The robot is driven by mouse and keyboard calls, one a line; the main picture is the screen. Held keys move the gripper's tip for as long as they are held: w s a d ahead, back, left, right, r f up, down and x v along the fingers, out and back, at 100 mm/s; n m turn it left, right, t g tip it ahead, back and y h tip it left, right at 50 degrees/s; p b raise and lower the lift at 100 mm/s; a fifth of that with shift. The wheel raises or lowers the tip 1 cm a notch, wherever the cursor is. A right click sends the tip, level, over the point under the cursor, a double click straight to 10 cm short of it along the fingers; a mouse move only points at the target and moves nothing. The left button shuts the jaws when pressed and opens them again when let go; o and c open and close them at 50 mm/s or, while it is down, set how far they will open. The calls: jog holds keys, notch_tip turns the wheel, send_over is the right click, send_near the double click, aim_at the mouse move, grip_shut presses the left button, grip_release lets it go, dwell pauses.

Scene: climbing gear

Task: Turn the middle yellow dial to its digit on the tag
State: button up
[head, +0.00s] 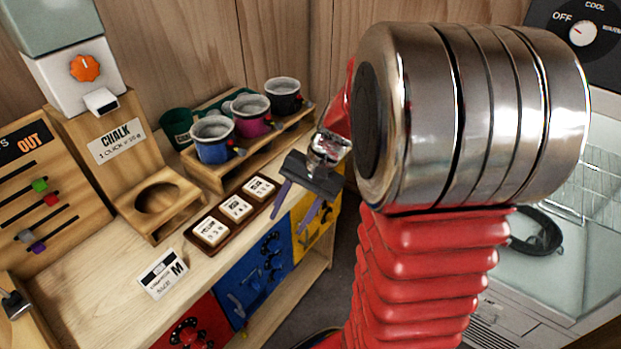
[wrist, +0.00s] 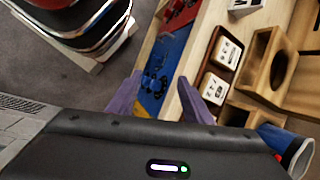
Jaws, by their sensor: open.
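My gripper (head: 288,220) is open and empty, its two purple fingers hanging beside the front of the wooden bench. In the head view the yellow panel (head: 318,222) is at the right end of the bench front, just right of the fingers. Its dials are too small and partly hidden to read. In the wrist view the fingers (wrist: 158,77) frame the blue panel (wrist: 170,58), which carries dark round parts. A brown tray (head: 217,243) holds three white number tags (head: 236,208) on the bench top; their digits are not legible.
A red panel (head: 192,325) is left of the blue one. Grey floor is open in front.

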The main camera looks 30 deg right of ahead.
jog(key=w+d+f+m+t+y, duration=0.2)
jog(key=w+d+f+m+y, duration=0.15)
jog(key=d+f+m, duration=0.5)
jog(key=m+t+h, duration=0.3)
jog(key=m+t, duration=1.1)
jog(key=m, duration=0.1)
send_near(335, 204)
jog(key=v, duration=0.5)
jog(key=shift+w+d+f, duration=0.1)
jog(key=shift+f, duration=0.1)
jog(key=shift+w, duration=0.1)
jog(key=x, duration=1.3)
jog(key=shift+w, duration=0.25)
jog(key=shift+c, duration=0.3)
